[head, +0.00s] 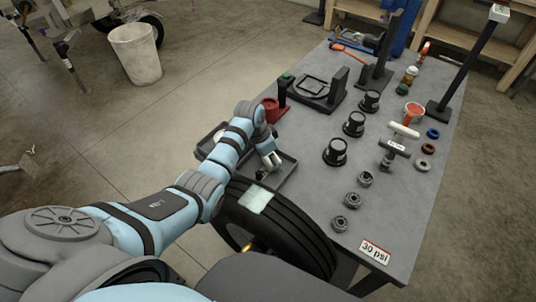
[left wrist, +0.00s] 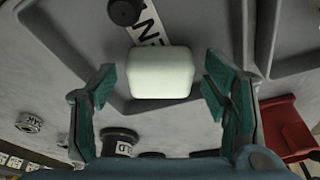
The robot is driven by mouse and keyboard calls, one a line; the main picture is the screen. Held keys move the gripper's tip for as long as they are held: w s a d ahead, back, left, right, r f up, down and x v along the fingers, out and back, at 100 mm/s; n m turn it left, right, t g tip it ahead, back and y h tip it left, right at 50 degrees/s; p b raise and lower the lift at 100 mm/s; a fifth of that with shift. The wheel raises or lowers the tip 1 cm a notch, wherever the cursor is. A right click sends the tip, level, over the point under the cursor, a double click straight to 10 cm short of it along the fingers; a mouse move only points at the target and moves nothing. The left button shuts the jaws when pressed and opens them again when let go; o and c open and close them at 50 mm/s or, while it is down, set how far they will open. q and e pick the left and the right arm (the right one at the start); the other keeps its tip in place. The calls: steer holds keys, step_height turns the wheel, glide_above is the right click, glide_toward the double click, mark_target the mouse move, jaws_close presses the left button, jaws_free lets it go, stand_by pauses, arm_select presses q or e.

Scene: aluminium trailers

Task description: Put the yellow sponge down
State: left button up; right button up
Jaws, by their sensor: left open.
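My left gripper (head: 267,165) is over the dark grey tray (head: 288,171) at the near left edge of the table. In the left wrist view my left gripper (left wrist: 160,80) has its teal-padded fingers wide apart. A pale, off-white rounded block (left wrist: 160,73) lies in the tray between and just beyond the fingers, with a visible gap on each side. It covers part of a white lettered label (left wrist: 151,27). No clearly yellow sponge shows; the pale block may be the sponge. In the head view the gripper hides the block. My right gripper is not in view.
A tyre (head: 295,232) with a pale patch stands against the table's near edge. Black cups (head: 335,152), metal nuts (head: 345,225) and a red holder (head: 270,110) stand beside the tray. A "30 psi" label (head: 375,253) lies at the near corner. A white bucket (head: 136,54) stands on the floor.

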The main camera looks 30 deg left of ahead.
arm_select(q)
steer(key=shift+r, duration=0.45)
steer(key=p+v, duration=0.2)
steer(key=v, duration=0.9)
steer(key=shift+s+p, duration=0.15)
steer(key=shift+p, duration=0.2)
steer(key=shift+a+r, duration=0.1)
steer(key=shift+a, duration=0.05)
